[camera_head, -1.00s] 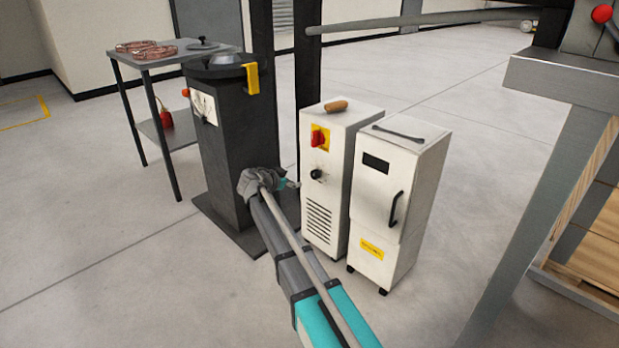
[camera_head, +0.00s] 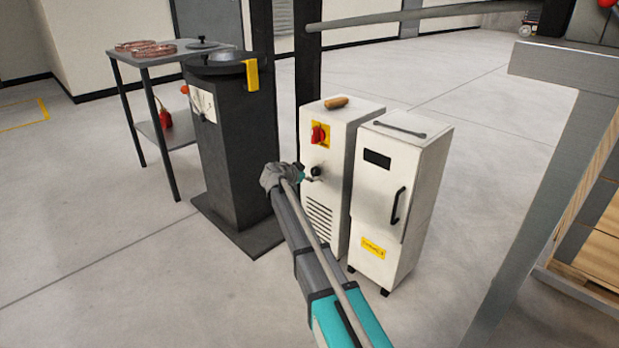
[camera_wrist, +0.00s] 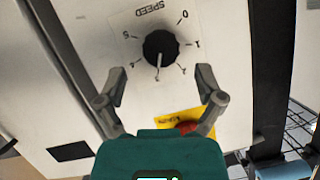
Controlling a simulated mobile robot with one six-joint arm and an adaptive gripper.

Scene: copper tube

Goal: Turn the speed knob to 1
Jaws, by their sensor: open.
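The black speed knob (camera_head: 316,171) is on the front of the white cabinet (camera_head: 345,130). In the wrist view the knob (camera_wrist: 160,48) shows upside down, with the SPEED label and a 0 to 5 scale around it. Its pale pointer line appears directed toward about 3; the small numerals are hard to read. My gripper (camera_head: 308,176) is close in front of the cabinet at the knob. In the wrist view my gripper (camera_wrist: 160,74) is open, its two fingers apart on either side of the knob's lower picture side. Contact with the knob is not visible.
A red switch on a yellow plate (camera_head: 320,134) sits above the knob. A wooden-handled item (camera_head: 336,102) lies on the cabinet top. A second white cabinet (camera_head: 400,180) stands to the right, and a dark pedestal (camera_head: 235,150) to the left. The floor in front is clear.

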